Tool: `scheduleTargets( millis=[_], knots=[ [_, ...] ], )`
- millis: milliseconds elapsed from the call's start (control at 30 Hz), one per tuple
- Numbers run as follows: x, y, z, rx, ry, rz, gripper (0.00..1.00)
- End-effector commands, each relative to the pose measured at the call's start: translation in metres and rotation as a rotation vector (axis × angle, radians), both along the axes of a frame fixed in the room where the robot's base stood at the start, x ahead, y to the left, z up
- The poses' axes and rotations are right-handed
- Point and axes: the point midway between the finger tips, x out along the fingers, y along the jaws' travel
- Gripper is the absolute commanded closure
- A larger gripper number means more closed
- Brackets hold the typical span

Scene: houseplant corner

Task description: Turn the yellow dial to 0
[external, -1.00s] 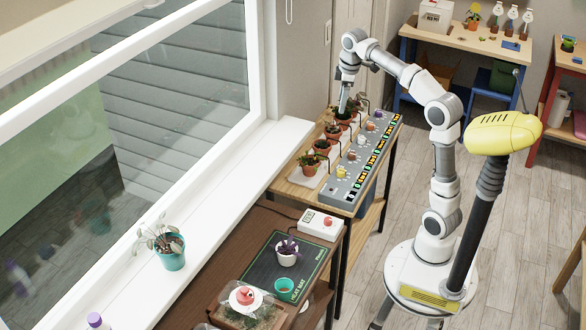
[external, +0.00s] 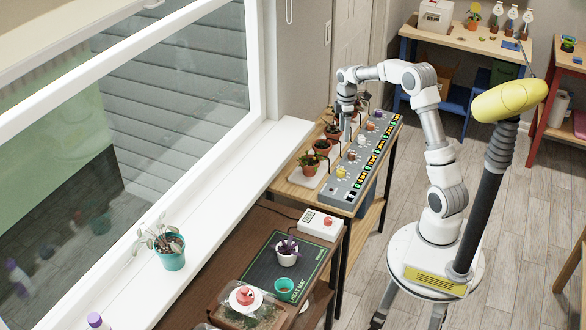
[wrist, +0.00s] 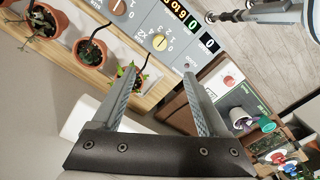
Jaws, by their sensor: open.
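The yellow dial (external: 341,172) sits near the front end of a long grey panel (external: 333,194) in the external view. In the wrist view the yellow dial (wrist: 159,42) lies beyond my fingertips, with small numbers printed around it. Its pointer is too small to read surely. Digit displays (wrist: 207,43) sit beside it on the panel. My gripper (wrist: 160,80) is open and empty, its two fingers apart and not touching the dial. In the external view my gripper (external: 347,130) hangs above the panel's pot side, farther back than the yellow dial.
Potted seedlings (external: 322,147) stand in a row along the panel's left side, close to my gripper. Other dials (external: 361,140) run back along the panel. A white box with a red button (external: 318,225) and a heat mat (external: 266,265) are on the nearer table.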

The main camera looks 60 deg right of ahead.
Motion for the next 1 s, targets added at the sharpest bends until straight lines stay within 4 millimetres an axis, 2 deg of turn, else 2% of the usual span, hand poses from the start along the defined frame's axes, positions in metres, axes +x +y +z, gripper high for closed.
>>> scheduleTargets(
  millis=[267,800,1000],
  knots=[
    [-0.001,0.0,-0.035,0.001,0.003,0.0,0.23],
    [-0.001,0.0,-0.149,0.001,0.003,-0.001,0.23],
    [0.0,0.0,-0.175,-0.001,0.001,0.0,0.23]
  ],
)
